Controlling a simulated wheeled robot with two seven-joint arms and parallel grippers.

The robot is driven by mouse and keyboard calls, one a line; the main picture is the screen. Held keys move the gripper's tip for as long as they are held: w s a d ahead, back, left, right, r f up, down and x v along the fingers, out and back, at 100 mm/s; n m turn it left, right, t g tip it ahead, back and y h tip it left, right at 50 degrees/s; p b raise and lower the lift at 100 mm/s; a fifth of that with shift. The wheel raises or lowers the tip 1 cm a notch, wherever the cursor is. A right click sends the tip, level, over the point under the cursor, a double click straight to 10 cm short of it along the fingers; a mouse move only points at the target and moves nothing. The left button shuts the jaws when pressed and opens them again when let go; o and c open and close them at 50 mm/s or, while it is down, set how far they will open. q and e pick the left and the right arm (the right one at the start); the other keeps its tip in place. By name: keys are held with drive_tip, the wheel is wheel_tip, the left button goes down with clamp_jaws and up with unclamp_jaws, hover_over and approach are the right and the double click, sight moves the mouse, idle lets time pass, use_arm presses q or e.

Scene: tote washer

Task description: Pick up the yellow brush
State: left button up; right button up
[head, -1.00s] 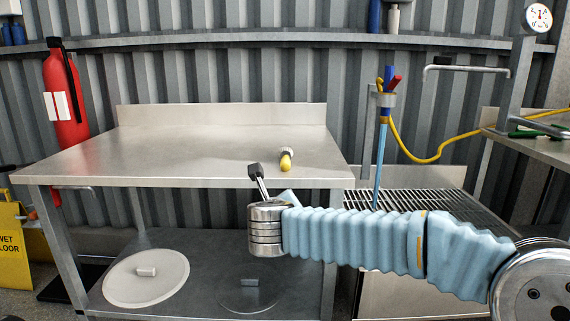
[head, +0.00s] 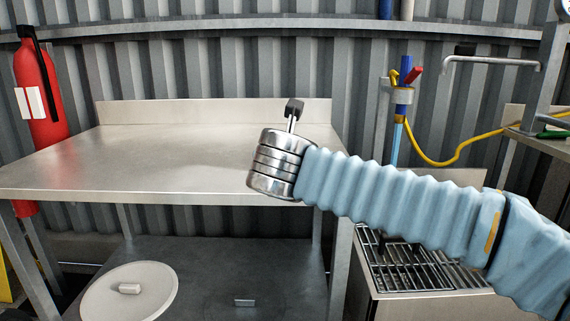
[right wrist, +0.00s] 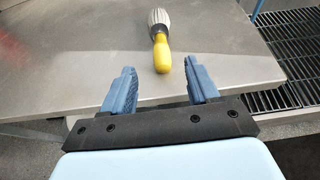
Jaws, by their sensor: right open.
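The yellow brush (right wrist: 161,50) lies on the steel table (right wrist: 75,75) near its front edge in the right wrist view. Its yellow handle points toward my gripper and its pale bristle head points away. In the head view my right arm hides the brush. My right gripper (right wrist: 162,88) is open and empty, with its two blue fingers apart. The handle's end lies ahead of and between the fingers, not touching them. In the head view the right wrist (head: 276,163) is over the table's front right part, and its fingers are hidden. My left gripper is not in view.
A steel backsplash (head: 215,113) runs along the table's rear. A grated sink (head: 420,275) stands to the right, with a yellow hose (head: 440,162) behind it. A red fire extinguisher (head: 37,90) hangs at the left. The table's left part is clear.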

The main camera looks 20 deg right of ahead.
drive_tip(key=x, duration=1.1)
drive_tip(key=shift+r, duration=0.1)
drive_tip(key=shift+c, duration=0.2)
drive_tip(key=c, duration=1)
wheel_tip(320, 180, up, 4)
drive_tip(key=shift+s+f+p, duration=0.1)
drive_tip(key=shift+s+p, duration=0.05)
drive_tip(key=shift+p, duration=0.65)
drive_tip(key=s+d+r, duration=0.1)
drive_tip(key=s+r, duration=0.2)
drive_tip(key=s, duration=0.1)
drive_tip(key=s+d+r, duration=0.1)
drive_tip(key=s+r, duration=0.2)
drive_tip(key=s, duration=0.1)
drive_tip(key=s+d+r, duration=0.2)
drive_tip(key=s+r, duration=0.1)
drive_tip(key=s, duration=0.2)
drive_tip(key=shift+s+r, duration=0.1)
